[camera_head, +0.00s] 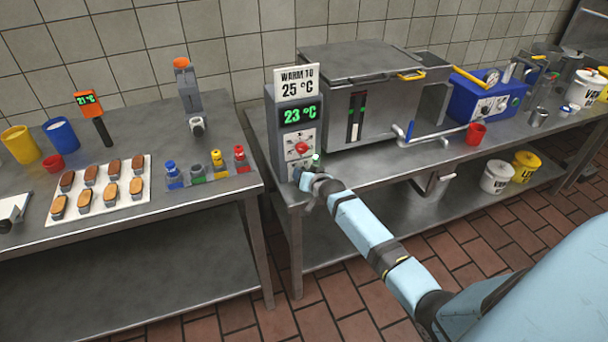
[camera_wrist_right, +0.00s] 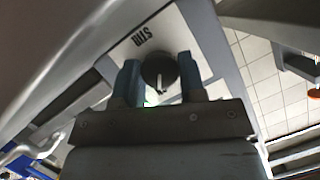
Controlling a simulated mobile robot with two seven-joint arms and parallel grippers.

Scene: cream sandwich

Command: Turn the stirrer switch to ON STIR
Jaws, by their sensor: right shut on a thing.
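The stirrer switch is a round black knob (camera_wrist_right: 158,70) on a pale panel in the right wrist view, beside a "STIR" label (camera_wrist_right: 143,35). My right gripper (camera_wrist_right: 160,74) has one finger on each side of the knob and is shut on it. A small pale mark shows at the knob's edge, but I cannot tell which setting it points to. In the head view my right gripper (camera_head: 314,184) is at the lower front of the grey control box (camera_head: 288,92), hiding the switch there. My left gripper is not in view.
The control box reads 23 °C under a "WARM TO 25 °C" sign (camera_head: 298,80) and has a red knob (camera_head: 301,148). A steel tank (camera_head: 350,70) stands beside it. A left table (camera_head: 215,205) holds a tray of bars (camera_head: 126,168) and several coloured-topped bottles.

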